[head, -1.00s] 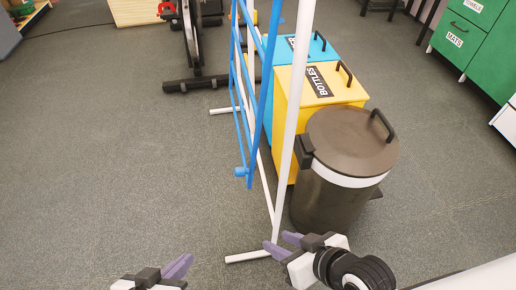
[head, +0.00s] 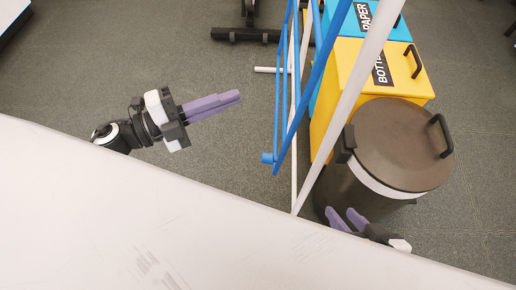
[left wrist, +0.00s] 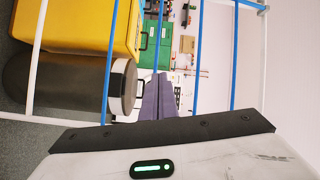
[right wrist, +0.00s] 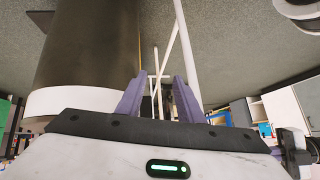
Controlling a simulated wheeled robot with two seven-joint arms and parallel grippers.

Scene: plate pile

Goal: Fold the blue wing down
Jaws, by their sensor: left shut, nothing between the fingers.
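The blue wing (head: 311,88) is a panel of blue bars on a white-framed rack (head: 352,98). It hangs steeply down the rack's left side, with its low end near a blue end piece. My left gripper (head: 239,96) is shut and empty, left of the wing and apart from it, fingers pointing right. In the left wrist view, blue bars (left wrist: 198,60) cross in front of its fingers. My right gripper (head: 345,212) is open and empty, low beside the bin. In the right wrist view its fingers (right wrist: 158,90) are apart, with a white post (right wrist: 188,55) near the right finger.
A dark round bin (head: 395,145) with a brown lid stands right of the rack. A yellow bottles box (head: 340,75) and a blue paper box (head: 395,22) stand behind it. Clear grey floor (head: 215,160) lies left of the wing.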

